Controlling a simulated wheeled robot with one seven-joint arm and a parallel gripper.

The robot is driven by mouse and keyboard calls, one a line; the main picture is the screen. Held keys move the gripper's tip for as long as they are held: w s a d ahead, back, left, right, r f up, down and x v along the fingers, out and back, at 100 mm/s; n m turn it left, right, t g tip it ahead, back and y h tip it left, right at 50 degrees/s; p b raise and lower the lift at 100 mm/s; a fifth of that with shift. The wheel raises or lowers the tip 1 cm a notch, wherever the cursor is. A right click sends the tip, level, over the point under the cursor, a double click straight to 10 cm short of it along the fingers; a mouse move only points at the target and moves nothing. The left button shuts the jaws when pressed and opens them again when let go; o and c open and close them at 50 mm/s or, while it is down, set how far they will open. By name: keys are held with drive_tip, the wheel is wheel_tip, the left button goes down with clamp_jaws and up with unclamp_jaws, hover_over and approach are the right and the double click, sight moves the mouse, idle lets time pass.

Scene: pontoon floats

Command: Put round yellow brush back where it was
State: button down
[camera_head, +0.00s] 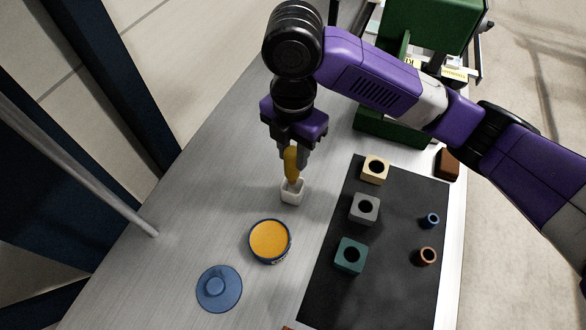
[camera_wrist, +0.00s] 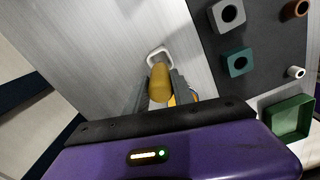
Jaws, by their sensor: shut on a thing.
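My gripper (camera_head: 291,150) points down and is shut on the round yellow brush (camera_head: 291,165), which is held upright. The brush's lower end is at or just above a small white square holder (camera_head: 291,192) on the grey table; I cannot tell how far it is inside. In the wrist view the yellow brush (camera_wrist: 160,82) stands between the fingers of my gripper (camera_wrist: 158,92), and the white holder (camera_wrist: 160,55) shows just beyond it. The lower tip of the brush is hidden.
An open tin of orange-yellow content (camera_head: 269,241) and a blue lid (camera_head: 218,287) are nearby.

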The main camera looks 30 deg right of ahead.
sight(293, 171)
drive_tip(key=shift+f, duration=3.3)
drive_tip(key=c, duration=1.1)
unclamp_jaws()
wheel_tip(293, 171, up, 12)
drive_tip(key=shift+r+b, duration=0.1)
drive_tip(key=shift+b, duration=0.2)
